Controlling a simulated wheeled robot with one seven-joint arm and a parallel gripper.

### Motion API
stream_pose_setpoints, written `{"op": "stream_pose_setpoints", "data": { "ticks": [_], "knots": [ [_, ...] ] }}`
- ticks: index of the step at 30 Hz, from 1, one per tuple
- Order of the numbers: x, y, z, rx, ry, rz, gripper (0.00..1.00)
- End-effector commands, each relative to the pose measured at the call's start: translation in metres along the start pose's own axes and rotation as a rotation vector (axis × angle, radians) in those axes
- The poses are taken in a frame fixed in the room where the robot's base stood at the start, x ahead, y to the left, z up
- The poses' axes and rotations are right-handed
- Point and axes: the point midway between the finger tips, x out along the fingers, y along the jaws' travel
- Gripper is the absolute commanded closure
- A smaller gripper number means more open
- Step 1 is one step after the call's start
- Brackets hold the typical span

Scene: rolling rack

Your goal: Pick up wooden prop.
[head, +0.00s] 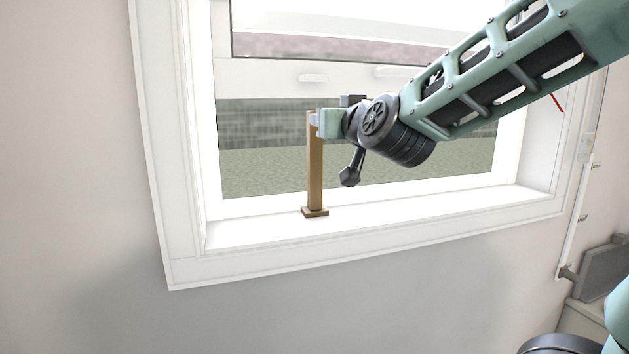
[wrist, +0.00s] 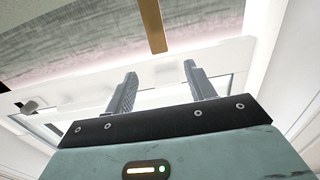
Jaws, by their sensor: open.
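The wooden prop (head: 314,180) is a slim brown upright post with a small square foot, standing on the white window sill. In the wrist view the prop (wrist: 153,25) comes in from the top edge, and its end lies beyond the fingertips, in line with the gap between them. My gripper (head: 317,122) is at the prop's upper end in the head view, reaching in from the right. In the wrist view my gripper (wrist: 160,68) is open, with nothing between its two grey fingers. Whether a finger touches the prop cannot be told.
The white window frame (head: 152,150) surrounds the sill (head: 420,208). A raised window sash (head: 270,75) with small handles is above and behind the prop. The sill is clear on both sides of the prop's foot. A grey object (head: 605,268) stands at the lower right.

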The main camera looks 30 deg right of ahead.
Motion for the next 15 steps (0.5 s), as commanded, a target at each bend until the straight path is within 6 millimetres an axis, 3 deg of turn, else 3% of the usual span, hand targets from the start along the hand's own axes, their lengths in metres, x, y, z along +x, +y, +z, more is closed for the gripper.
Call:
{"op": "stream_pose_setpoints", "data": {
  "ticks": [1, 15],
  "knots": [
    [0.003, 0.003, 0.006, 0.001, 0.003, 0.007, 0.45],
    [0.02, 0.002, 0.006, 0.0, 0.001, 0.005, 0.45]
  ]
}}
